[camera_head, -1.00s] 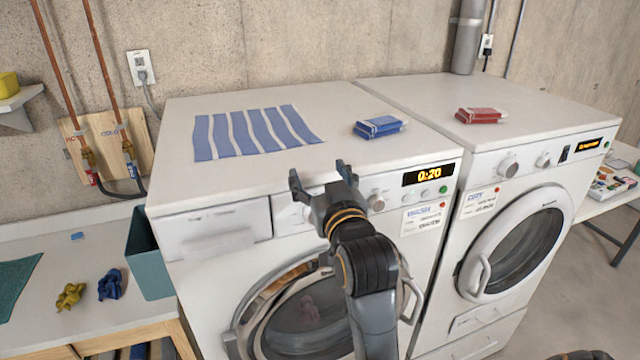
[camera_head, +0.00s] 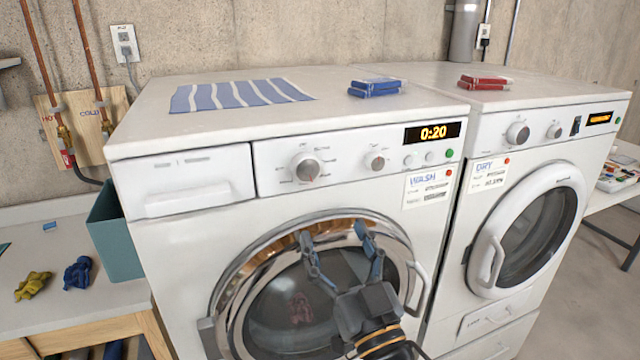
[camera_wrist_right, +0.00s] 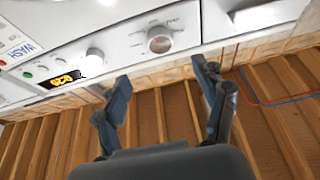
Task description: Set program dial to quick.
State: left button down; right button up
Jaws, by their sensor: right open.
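The washer (camera_head: 180,240), labelled WASH, stands in the middle of the head view. Its larger dial (camera_head: 306,168), ringed by printed marks, sits left on the control panel; the marks are too small to read. A smaller knob (camera_head: 375,160) sits to its right, beside a display (camera_head: 432,132) reading 0:20. My right gripper (camera_head: 337,243) is open and empty in front of the round door, below the dial and apart from it. In the right wrist view the dial (camera_wrist_right: 160,40) shows beyond and between the open fingers (camera_wrist_right: 162,88). My left gripper is not in view.
A dryer (camera_head: 545,140) stands to the right. A teal bin (camera_head: 113,235) stands left. The washer door handle (camera_head: 420,290) sticks out near my gripper.

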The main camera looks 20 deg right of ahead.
aim_at(307, 173)
jog(key=p+x, duration=0.4)
jog(key=x, duration=0.7)
jog(key=shift+w, duration=0.15)
jog(key=shift+w+r, duration=0.15)
jog(key=shift+w, duration=0.35)
jog(key=c, duration=1.1)
jog(key=shift+a+m+h+b, duration=0.1)
jog(key=shift+m+h+b, duration=0.7)
jog(key=shift+m, duration=0.5)
jog(key=shift+c, duration=0.2)
jog(key=shift+r+m+h, duration=0.1)
jog(key=shift+m+h, duration=0.3)
jog(key=shift+m, duration=0.6)
